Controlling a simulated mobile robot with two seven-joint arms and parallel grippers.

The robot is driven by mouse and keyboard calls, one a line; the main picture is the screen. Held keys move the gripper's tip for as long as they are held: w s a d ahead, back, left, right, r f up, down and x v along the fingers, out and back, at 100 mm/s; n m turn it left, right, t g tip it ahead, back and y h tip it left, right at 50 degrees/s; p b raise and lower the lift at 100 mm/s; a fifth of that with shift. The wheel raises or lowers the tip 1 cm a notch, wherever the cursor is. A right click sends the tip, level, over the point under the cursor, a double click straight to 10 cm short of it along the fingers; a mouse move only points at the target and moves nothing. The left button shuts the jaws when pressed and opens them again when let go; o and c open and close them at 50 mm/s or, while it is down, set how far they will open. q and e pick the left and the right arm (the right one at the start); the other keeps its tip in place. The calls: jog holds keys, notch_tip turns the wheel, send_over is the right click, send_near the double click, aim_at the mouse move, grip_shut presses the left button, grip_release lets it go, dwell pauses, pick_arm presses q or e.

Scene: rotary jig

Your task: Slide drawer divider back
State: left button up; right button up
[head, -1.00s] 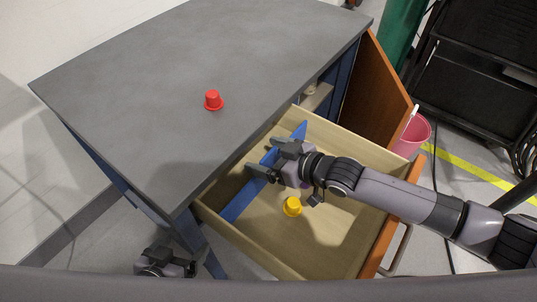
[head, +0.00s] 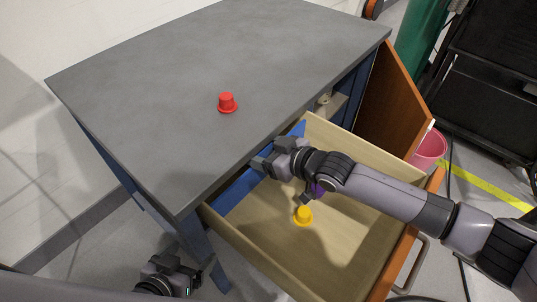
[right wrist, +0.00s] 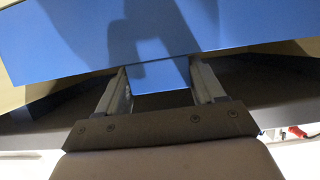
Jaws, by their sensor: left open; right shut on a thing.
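The blue drawer divider (head: 235,193) stands across the back of the open wooden drawer (head: 345,255), close to the cabinet edge. Part of it is hidden by my right gripper (head: 270,156) and the tabletop. My right gripper reaches in over the drawer front and is shut on the divider. In the right wrist view, the divider (right wrist: 240,25) fills the top, and a blue piece of it sits between the two fingers of the right gripper (right wrist: 162,85). My left gripper (head: 185,275) is open and empty, low outside the drawer near the cabinet leg.
A yellow cup-like piece (head: 303,215) sits on the drawer floor, with a purple thing (head: 317,188) partly behind my right arm. A red piece (head: 227,103) stands on the grey tabletop (head: 170,110). An open wooden door (head: 392,95) borders the drawer; a pink bin (head: 430,150) stands beyond.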

jog(key=o, duration=1.4)
jog(key=shift+o, duration=0.2)
jog(key=p+v, duration=0.1)
jog(key=v, duration=0.6)
jog(key=shift+p, duration=0.4)
jog(key=shift+s+d+r, duration=0.1)
